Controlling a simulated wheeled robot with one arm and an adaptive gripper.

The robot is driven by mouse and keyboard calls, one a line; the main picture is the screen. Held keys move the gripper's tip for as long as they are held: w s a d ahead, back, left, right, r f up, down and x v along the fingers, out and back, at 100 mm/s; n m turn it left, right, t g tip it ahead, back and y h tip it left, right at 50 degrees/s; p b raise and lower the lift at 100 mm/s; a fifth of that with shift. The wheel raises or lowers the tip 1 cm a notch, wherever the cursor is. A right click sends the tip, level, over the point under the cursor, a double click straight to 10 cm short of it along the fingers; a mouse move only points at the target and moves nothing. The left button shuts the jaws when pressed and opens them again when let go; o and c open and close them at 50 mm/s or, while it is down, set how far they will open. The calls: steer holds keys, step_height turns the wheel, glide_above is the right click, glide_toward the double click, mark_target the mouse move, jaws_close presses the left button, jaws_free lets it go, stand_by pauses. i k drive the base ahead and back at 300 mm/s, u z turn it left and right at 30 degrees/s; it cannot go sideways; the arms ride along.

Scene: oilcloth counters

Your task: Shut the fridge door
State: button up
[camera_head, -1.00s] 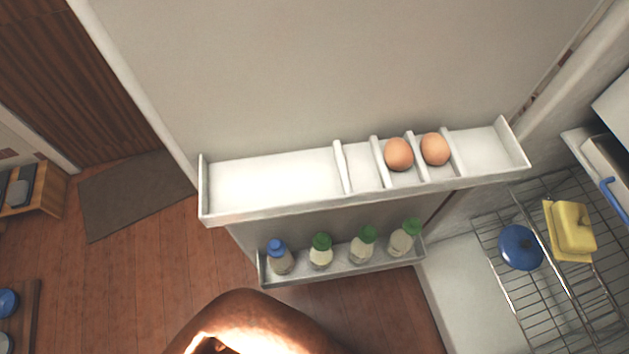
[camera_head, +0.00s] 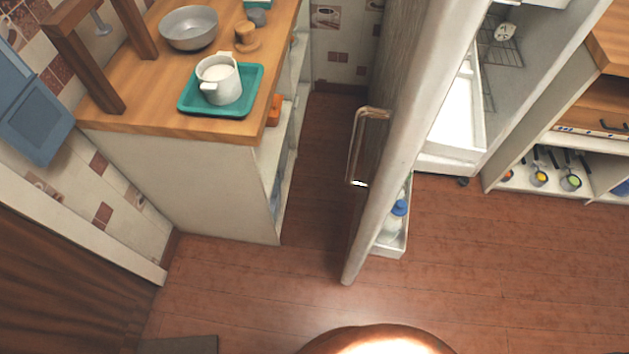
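The fridge door (camera_head: 418,115) stands wide open, seen nearly edge-on in the middle of the head view. Its metal handle (camera_head: 355,150) is on the left, outer face. A bottle with a blue cap (camera_head: 393,222) shows in the low door shelf on the right, inner side. The fridge interior (camera_head: 500,85), with wire racks and a white drawer (camera_head: 458,115), is open to the right of the door. A shiny copper-brown rounded part at the bottom edge is mine. My gripper is not in view.
A counter (camera_head: 150,110) at the left holds a teal tray (camera_head: 190,108) with a white pot, and a grey bowl (camera_head: 188,27). A low shelf unit (camera_head: 560,150) with utensils stands at the right. The wooden floor (camera_head: 480,280) in front is clear.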

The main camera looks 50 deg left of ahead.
mark_target(429, 104)
steer(key=k, duration=0.4)
steer(key=u, duration=1.5)
steer(key=i, duration=0.5)
